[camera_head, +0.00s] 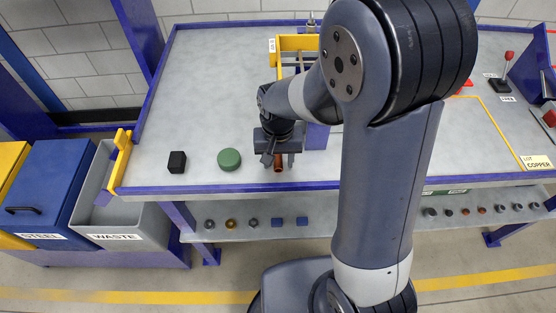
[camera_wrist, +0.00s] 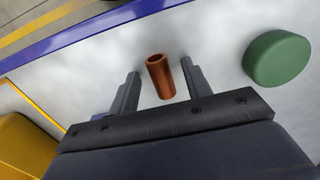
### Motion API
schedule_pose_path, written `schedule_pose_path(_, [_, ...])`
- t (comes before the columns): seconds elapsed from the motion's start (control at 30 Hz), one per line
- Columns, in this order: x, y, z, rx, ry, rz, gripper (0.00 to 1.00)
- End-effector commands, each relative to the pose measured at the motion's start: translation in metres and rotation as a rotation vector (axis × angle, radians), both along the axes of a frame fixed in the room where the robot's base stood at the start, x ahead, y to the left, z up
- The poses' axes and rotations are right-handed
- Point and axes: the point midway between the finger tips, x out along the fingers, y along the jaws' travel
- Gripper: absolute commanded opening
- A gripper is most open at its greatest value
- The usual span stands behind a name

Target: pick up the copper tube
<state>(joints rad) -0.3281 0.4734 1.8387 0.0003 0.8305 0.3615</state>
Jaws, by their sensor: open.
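The copper tube (camera_wrist: 161,78) stands between the two fingers of my gripper (camera_wrist: 160,84) in the wrist view, with a gap on each side; it looks nearer the right finger. Its open end faces the camera. In the head view the copper tube (camera_head: 278,164) shows just below my gripper (camera_head: 277,160), near the table's front edge. My gripper is open and empty. Its body and my arm hide part of the table behind it.
A green disc (camera_head: 229,159) and a black block (camera_head: 177,162) lie left of the tube on the grey table (camera_head: 200,100). A grey waste bin (camera_head: 122,220) and a blue steel bin (camera_head: 50,190) stand at the left. A yellow frame (camera_head: 300,44) stands behind my gripper.

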Motion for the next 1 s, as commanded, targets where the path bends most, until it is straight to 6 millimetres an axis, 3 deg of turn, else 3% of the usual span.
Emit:
schedule_pose_path(0.27, [0.0002,-0.0001,-0.0027,0.000,-0.001,0.000,0.46])
schedule_pose_path(0.8, [0.0003,0.0000,-0.0024,0.000,-0.001,0.000,0.01])
schedule_pose_path(1.0, [0.0004,0.0000,-0.0022,0.001,-0.001,-0.001,0.00])
